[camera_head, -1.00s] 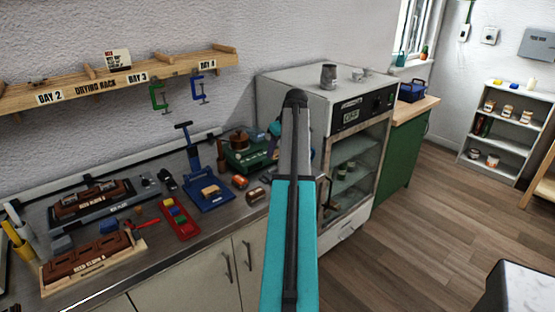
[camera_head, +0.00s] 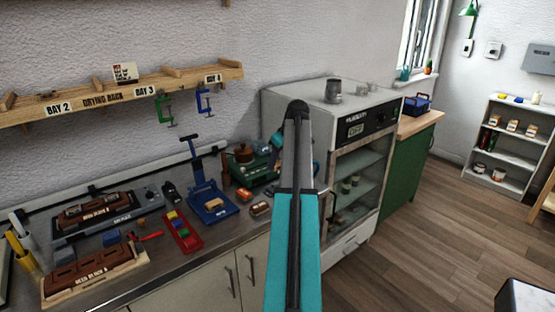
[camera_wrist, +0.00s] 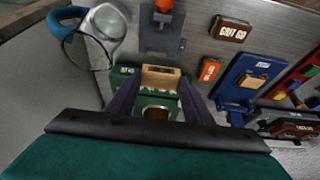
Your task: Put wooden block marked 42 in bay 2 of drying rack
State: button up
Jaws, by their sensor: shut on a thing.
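My gripper (camera_wrist: 157,88) shows in the wrist view with its dark fingers either side of a small light wooden block (camera_wrist: 160,75), and it is shut on it. I cannot read a number on the block. Green equipment lies below and behind it in that view. In the head view my own arm fills the middle and hides the gripper and block. The wooden drying rack (camera_head: 103,98) is on the wall at left, with labels for bay 2 (camera_head: 59,108) and bay 3 (camera_head: 144,90). The rack above the bay 2 label looks mostly clear, between wooden dividers.
The bench holds brown reed blocks (camera_head: 82,268), a red tray (camera_head: 182,232), a blue press (camera_head: 211,204) and green equipment (camera_head: 250,172). Green (camera_head: 165,110) and blue (camera_head: 204,101) clamps hang under the rack. A card (camera_head: 124,73) stands on it. A glass-doored cabinet (camera_head: 353,130) stands at right.

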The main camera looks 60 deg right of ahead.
jog(key=w+a+n, duration=0.1)
jog(key=w+a, duration=0.6)
jog(key=a, duration=0.4)
jog(key=w+a, duration=0.6)
jog(key=a, duration=0.5)
jog(key=w+a+n, duration=0.1)
jog(key=w+a, duration=0.6)
jog(key=a, duration=0.5)
jog(key=a+n+y, duration=0.1)
jog(key=a, duration=3.3)
jog(key=shift+w+a+r+n, duration=0.2)
jog(key=shift+r+n, duration=0.1)
jog(key=shift+r, duration=0.1)
jog(key=shift+a, duration=0.1)
